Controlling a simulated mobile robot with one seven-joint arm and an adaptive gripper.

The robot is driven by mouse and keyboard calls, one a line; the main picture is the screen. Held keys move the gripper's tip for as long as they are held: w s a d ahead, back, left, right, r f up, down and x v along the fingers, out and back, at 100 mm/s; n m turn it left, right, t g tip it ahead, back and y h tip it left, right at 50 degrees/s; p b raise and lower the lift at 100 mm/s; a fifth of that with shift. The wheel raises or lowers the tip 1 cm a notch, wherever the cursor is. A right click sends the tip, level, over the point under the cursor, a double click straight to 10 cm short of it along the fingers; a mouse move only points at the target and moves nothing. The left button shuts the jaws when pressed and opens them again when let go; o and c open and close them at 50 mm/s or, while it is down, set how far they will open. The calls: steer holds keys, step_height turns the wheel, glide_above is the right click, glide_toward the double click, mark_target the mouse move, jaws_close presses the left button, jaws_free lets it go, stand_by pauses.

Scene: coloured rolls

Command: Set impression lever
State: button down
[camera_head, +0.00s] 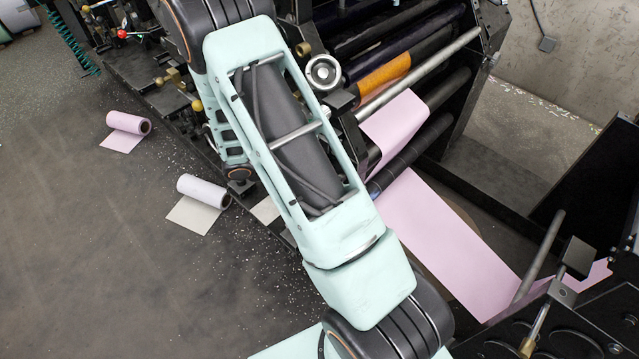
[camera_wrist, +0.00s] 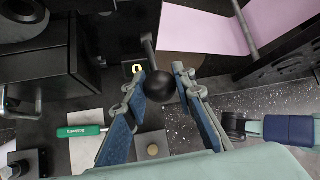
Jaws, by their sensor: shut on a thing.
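In the wrist view a black ball knob (camera_wrist: 161,86) on a dark lever arm (camera_wrist: 149,50) sits between the blue-padded fingers of my gripper (camera_wrist: 160,82). My gripper is shut on this knob near the fingertips. The lever arm runs up from the knob in the picture, between dark machine parts. In the head view my arm fills the middle, and neither my gripper nor the black knob can be made out there.
A pink web (camera_head: 455,240) runs through the printing machine's dark rollers (camera_head: 410,150). Small rolls (camera_head: 128,123) (camera_head: 203,190) lie on the grey floor (camera_head: 80,250) at left. A green-handled tool (camera_wrist: 82,130) lies left of the fingers. Red and yellow knobs (camera_head: 122,33) stand at upper left.

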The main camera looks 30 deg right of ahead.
steer(key=shift+w+d+r, duration=0.1)
steer(key=shift+r, duration=0.05)
steer(key=c, duration=1.6)
jaws_free()
steer(key=v, duration=1.2)
